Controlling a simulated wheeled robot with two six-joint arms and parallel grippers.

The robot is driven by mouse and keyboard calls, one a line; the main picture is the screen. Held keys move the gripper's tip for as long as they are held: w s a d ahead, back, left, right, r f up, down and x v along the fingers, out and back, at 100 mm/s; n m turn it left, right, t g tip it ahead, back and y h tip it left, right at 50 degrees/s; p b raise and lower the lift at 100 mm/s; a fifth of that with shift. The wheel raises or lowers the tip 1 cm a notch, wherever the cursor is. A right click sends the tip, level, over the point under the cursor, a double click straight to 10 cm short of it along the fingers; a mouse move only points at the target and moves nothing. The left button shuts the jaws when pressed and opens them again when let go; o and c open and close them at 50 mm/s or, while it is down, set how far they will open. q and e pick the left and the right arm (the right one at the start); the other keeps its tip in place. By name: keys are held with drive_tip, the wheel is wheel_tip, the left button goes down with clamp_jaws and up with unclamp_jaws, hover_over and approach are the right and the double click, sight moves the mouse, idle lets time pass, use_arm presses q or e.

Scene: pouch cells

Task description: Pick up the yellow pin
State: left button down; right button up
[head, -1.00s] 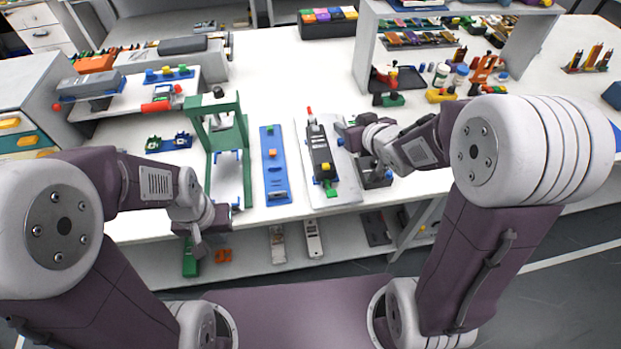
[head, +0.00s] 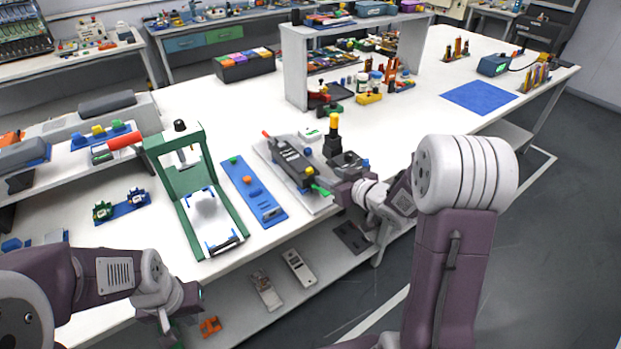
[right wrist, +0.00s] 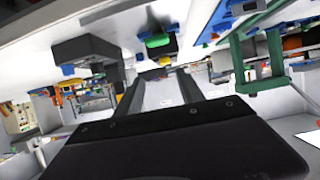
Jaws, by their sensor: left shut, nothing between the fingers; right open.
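I cannot make out the yellow pin in the right wrist view. My left gripper (head: 166,322) is shut and empty, low at the left, in front of the bench and far from the pin.
A grey plate with a black device and green knob (head: 318,190) lies left of my right gripper. A blue strip (head: 241,170) and a green press frame (head: 160,165) stand further left. A grey shelf (head: 293,60) stands behind. Clear white bench lies right of the pin.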

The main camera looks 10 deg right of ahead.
sight(310, 171)
drive_tip(key=shift+w+a, duration=0.2)
drive_tip(key=shift+a, duration=0.15)
drive_tip(key=x, duration=0.2)
drive_tip(key=shift+w+a+b, duration=0.15)
drive_tip(key=shift+a+b, duration=0.15)
drive_tip(key=shift+w+d+f, duration=0.1)
drive_tip(key=shift+w+f, duration=0.15)
drive_tip(key=shift+w, duration=0.25)
drive_tip(key=x, duration=0.5)
drive_tip(key=shift+s+a+f+b, duration=0.1)
drive_tip(key=shift+a+b, duration=0.2)
drive_tip(key=shift+b, duration=0.1)
drive_tip(key=shift+s, duration=0.1)
clamp_jaws()
